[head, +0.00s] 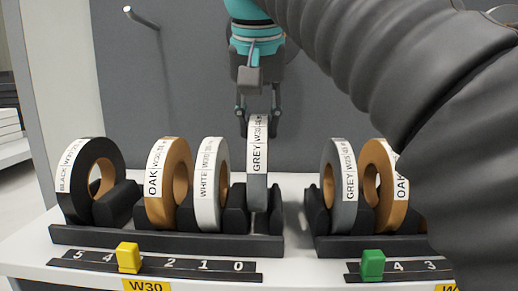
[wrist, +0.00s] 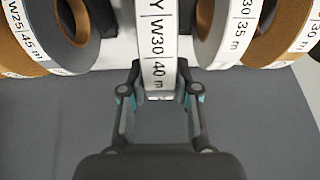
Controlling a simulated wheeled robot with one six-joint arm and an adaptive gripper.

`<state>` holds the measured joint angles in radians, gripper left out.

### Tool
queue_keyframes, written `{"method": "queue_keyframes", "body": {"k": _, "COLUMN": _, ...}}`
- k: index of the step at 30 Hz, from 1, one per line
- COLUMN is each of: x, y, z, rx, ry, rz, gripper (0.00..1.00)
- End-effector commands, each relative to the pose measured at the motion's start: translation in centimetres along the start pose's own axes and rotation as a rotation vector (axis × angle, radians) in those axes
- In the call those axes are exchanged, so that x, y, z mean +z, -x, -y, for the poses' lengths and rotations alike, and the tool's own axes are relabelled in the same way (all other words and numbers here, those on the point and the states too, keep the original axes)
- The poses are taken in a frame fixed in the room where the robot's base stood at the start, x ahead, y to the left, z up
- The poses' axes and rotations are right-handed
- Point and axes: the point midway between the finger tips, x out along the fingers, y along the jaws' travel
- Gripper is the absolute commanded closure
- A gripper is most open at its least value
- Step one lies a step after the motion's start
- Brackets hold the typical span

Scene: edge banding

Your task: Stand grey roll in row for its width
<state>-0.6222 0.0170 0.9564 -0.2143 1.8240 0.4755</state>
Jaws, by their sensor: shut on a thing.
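The grey roll (head: 257,165), labelled GREY W30, is upright in my gripper (head: 258,122), with its label facing the head camera. The wrist view shows the same roll (wrist: 157,45), reading W30 40 m, between the two fingers (wrist: 158,95). My gripper is shut on its upper back part. The roll's lower end is between dividers at the right end of the left rack (head: 150,240), which bears a yellow W30 tag (head: 148,286). Its bottom shows higher than that of the white roll (head: 210,185); I cannot tell whether it touches the rack.
An oak roll (head: 163,180) and a black roll (head: 75,180) also stand in the left rack. The right rack (head: 350,246) holds another grey roll (head: 342,185) and an oak roll (head: 372,180). Number strips carry a yellow slider (head: 128,257) and a green slider (head: 372,265).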

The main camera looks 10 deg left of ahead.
Motion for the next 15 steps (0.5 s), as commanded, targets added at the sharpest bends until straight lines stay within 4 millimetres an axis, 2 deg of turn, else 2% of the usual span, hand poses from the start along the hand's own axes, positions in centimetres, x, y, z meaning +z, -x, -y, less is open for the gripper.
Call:
{"method": "queue_keyframes", "body": {"k": 3, "x": 0.9, "y": -1.9, "z": 0.0, "rx": 0.001, "ry": 0.001, "rz": 0.001, "gripper": 1.00}}
{"method": "queue_keyframes", "body": {"k": 6, "x": 1.2, "y": -2.8, "z": -0.1, "rx": 0.000, "ry": 0.001, "rz": 0.000, "gripper": 1.00}}
{"method": "queue_keyframes", "body": {"k": 15, "x": 1.3, "y": -3.0, "z": 0.0, "rx": -0.001, "ry": 0.001, "rz": -0.001, "gripper": 1.00}}
